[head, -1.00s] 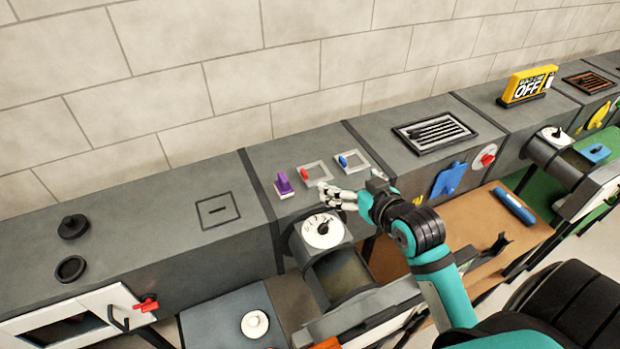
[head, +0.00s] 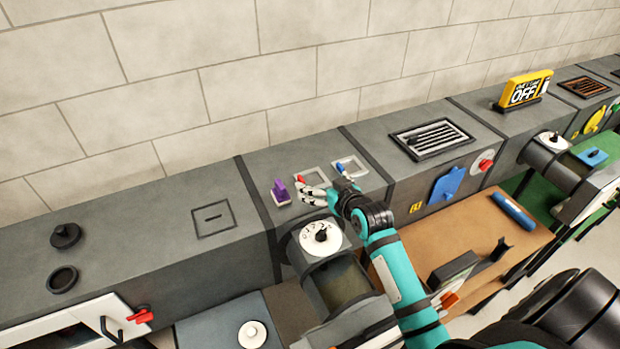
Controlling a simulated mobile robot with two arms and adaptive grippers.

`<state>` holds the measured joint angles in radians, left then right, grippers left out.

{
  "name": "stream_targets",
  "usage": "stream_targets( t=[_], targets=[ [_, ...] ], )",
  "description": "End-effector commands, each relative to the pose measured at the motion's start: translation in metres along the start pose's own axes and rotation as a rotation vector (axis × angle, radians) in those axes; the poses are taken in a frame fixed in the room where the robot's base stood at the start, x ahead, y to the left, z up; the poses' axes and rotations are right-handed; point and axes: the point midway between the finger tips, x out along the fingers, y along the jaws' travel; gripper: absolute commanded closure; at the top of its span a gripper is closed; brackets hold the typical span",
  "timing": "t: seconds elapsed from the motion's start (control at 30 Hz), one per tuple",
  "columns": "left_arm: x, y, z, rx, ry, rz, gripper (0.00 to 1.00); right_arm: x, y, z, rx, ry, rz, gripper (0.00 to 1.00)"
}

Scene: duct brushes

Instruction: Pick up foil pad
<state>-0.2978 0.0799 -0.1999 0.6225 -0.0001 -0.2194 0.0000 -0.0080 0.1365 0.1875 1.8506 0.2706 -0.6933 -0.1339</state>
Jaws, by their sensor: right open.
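I cannot tell for sure which thing is the foil pad. A small purple-handled block (head: 281,191) with a pale base stands upright on the grey duct top, and it may be the pad. My right gripper (head: 304,193) is open over the duct top, its pale fingers pointing left, just right of the purple block and apart from it. A pale square frame with a red handle (head: 301,179) lies behind the fingers and is partly hidden by them. A second pale frame with a blue handle (head: 340,167) lies to its right. My left gripper is out of view.
A white dial (head: 320,236) on a round duct is just below my right gripper. A black vent grille (head: 432,139) lies to the right. Two black knobs (head: 65,235) (head: 62,279) sit far left. The duct top between them and the purple block is mostly clear.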

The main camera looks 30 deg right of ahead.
Motion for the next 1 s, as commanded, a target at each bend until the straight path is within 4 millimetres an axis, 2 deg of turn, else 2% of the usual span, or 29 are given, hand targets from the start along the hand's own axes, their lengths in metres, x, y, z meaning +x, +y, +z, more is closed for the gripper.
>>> stream_targets(
  t=[0.27, 0.4, 0.6, 0.87, 0.9, 1.0],
  targets=[
    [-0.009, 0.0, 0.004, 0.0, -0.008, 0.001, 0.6, 0.018, -0.001, -0.004, 0.002, 0.0, -0.001, 0.0],
    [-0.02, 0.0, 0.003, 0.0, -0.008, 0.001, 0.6, 0.037, -0.002, -0.007, 0.002, -0.001, -0.001, 0.0],
    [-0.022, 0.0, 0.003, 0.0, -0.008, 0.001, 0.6, 0.057, -0.002, -0.004, 0.001, 0.0, -0.001, 0.0],
    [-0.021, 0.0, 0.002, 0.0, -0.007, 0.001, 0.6, 0.06, -0.002, -0.003, 0.0, 0.0, -0.001, 0.0],
    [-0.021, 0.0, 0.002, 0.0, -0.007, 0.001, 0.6, 0.06, -0.002, -0.003, 0.0, 0.0, 0.0, 0.01],
    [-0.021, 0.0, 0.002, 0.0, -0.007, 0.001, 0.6, 0.06, -0.002, -0.003, 0.0, 0.0, 0.0, 0.14]
  ],
)
